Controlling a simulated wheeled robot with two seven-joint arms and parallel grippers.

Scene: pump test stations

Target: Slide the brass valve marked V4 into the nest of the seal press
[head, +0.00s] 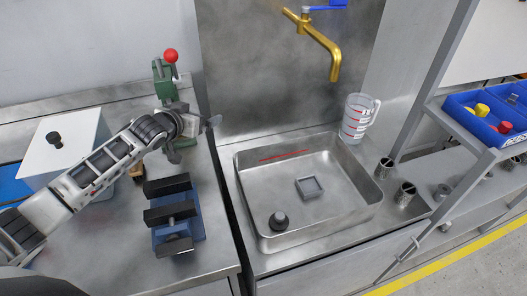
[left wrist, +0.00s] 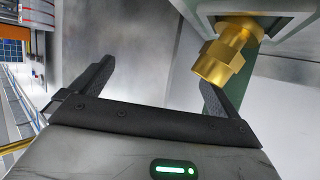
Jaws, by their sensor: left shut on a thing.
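The seal press has a green frame (head: 158,88) and a red knob (head: 170,56); it stands at the back of the left bench. My left gripper (head: 205,128) is at the front of the press, and my arm hides part of it. In the left wrist view a brass valve (left wrist: 222,58) sits at the upper right, by the right-hand finger and under a grey block of the press (left wrist: 262,18). No V4 mark is readable. The nest cannot be made out. My right gripper is not in view.
A blue fixture with black bars (head: 178,228) stands in front of the press. A white box (head: 62,140) is on the left. The steel sink (head: 345,215) lies right, with a brass tap (head: 322,40) above and a measuring jug (head: 358,118) behind. Blue bins (head: 470,120) stand far right.

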